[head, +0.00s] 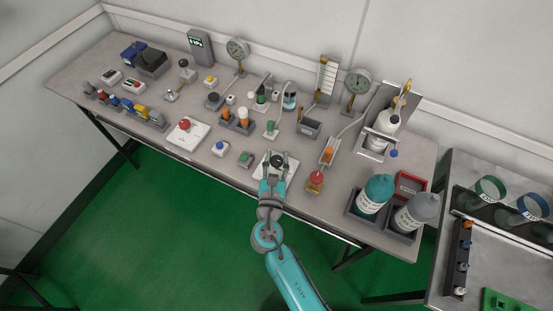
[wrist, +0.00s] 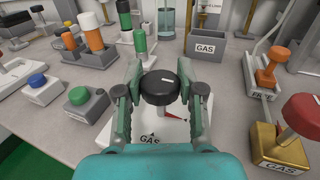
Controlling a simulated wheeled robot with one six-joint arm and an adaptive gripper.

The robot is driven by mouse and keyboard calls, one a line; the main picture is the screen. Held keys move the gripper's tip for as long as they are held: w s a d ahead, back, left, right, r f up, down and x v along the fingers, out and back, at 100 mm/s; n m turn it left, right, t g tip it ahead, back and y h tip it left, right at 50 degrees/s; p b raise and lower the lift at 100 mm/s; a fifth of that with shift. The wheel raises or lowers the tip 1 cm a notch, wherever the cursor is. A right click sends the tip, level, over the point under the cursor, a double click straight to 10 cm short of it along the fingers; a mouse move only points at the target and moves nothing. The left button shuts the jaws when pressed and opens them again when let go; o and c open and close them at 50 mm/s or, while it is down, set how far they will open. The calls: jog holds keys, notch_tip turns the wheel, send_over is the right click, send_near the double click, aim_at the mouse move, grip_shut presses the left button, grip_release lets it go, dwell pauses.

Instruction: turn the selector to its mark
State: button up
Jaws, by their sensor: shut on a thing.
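The selector is a black round knob (wrist: 159,88) with a white pointer line on top, on a pale plate (wrist: 166,131) marked "GAS" with a small dark triangle. In the wrist view the white line points to the right and slightly up. My gripper (wrist: 160,92) has its two fingers on the left and right sides of the knob, shut on it. In the head view my gripper (head: 274,172) is over the selector's plate (head: 290,172) near the table's front edge. Part of the plate is hidden by my gripper.
A green button box (wrist: 86,99) stands to the left and a brass block with a red knob (wrist: 280,143) to the right. A grey bin marked "GAS" (wrist: 208,46) stands behind. Several bottles and gauges fill the table (head: 230,178).

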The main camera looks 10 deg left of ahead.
jog(key=shift+n+y, duration=0.7)
jog(key=shift+y, duration=0.4)
jog(key=o, duration=1.2)
jog(key=shift+c, duration=0.2)
jog(key=shift+s, duration=0.1)
jog(key=s+d, duration=0.1)
jog(key=s, duration=1)
jog(key=shift+s+d, duration=0.3)
jog(key=shift+s, duration=0.05)
